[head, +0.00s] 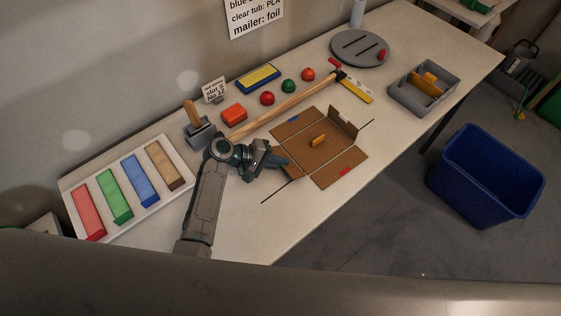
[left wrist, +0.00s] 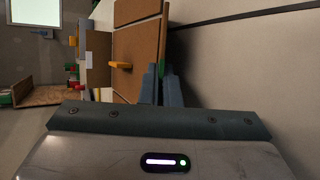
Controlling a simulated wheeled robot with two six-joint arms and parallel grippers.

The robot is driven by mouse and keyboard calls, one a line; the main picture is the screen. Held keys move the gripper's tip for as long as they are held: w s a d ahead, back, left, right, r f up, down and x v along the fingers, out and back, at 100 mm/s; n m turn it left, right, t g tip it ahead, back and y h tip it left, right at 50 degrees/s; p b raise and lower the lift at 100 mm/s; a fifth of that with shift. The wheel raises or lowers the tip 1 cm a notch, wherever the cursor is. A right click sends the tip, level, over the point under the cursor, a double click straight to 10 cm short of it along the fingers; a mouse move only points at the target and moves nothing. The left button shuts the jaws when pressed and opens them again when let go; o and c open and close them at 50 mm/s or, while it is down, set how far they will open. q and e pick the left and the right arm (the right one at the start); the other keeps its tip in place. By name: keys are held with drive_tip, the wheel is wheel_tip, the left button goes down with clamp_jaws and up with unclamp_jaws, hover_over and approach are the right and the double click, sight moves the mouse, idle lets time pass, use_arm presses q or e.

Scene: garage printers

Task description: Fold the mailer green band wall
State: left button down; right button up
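The cardboard mailer (head: 313,153) lies opened out on the workbench, with a small orange part (head: 319,141) on its middle panel. Its back-right wall (head: 343,122) stands up and carries a white band. The blue band flap (head: 288,131) and the red band flap (head: 331,175) lie flat. My left gripper (head: 281,162) is at the mailer's near-left edge and largely hides the green band wall there. In the left wrist view, the green band (left wrist: 162,67) shows at the tips of the nearly closed fingers (left wrist: 160,83), with the wall's edge between them. My right gripper is out of view.
A long wooden-handled tool (head: 285,109) lies behind the mailer. A white tray of coloured strips (head: 177,191) is at the left, and a grey bin (head: 399,99) at the right. A blue tub (head: 482,178) stands on the floor. The bench front is clear.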

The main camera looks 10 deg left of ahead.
use_arm(q)
drive_tip(key=c, duration=1.6)
unclamp_jaws()
drive_tip(key=shift+c, duration=0.2)
